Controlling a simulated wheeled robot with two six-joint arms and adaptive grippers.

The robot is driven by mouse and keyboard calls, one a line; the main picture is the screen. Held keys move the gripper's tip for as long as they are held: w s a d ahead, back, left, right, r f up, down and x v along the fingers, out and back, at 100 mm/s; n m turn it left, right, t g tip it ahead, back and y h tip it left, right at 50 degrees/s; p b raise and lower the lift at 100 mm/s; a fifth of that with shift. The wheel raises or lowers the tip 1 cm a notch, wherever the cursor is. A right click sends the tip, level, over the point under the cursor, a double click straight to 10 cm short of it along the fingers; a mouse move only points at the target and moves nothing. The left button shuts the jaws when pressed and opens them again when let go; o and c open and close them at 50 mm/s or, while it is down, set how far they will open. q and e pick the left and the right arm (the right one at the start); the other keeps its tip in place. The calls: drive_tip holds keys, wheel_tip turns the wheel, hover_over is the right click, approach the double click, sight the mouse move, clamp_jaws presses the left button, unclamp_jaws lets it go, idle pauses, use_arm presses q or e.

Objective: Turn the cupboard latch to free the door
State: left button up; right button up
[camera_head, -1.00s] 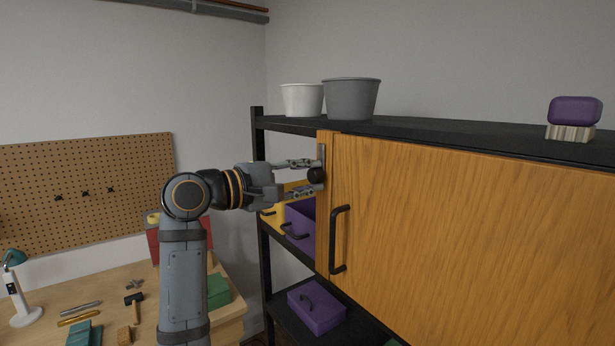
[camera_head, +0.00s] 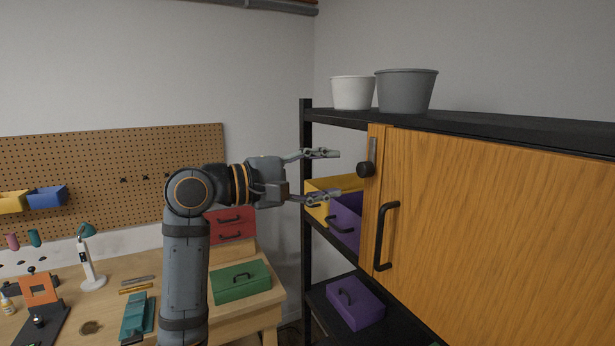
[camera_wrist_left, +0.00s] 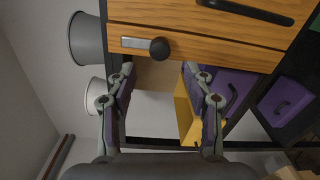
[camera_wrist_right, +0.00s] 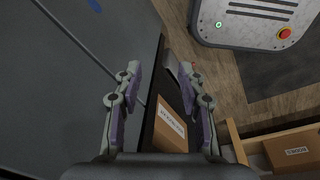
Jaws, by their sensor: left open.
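The cupboard door (camera_head: 500,230) is orange wood with a black bar handle (camera_head: 385,236) and looks shut. The latch, a grey plate with a round dark knob (camera_head: 366,170), sits on the narrow wooden strip at the door's left edge. The plate stands upright, along the strip, with the knob at its lower end. The knob also shows in the left wrist view (camera_wrist_left: 160,47). My left gripper (camera_head: 331,174) is open and empty, left of the knob and apart from it. My right gripper (camera_wrist_right: 160,72) is open, seen only in the right wrist view, away from the cupboard.
A white bucket (camera_head: 352,92) and a grey bucket (camera_head: 406,92) stand on the shelf top. Yellow and purple (camera_head: 346,222) bins sit left of the door, close beyond my left fingers. A workbench with a green box (camera_head: 240,281) is at the lower left.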

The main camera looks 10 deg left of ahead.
use_arm(q)
drive_tip(key=v, duration=0.5)
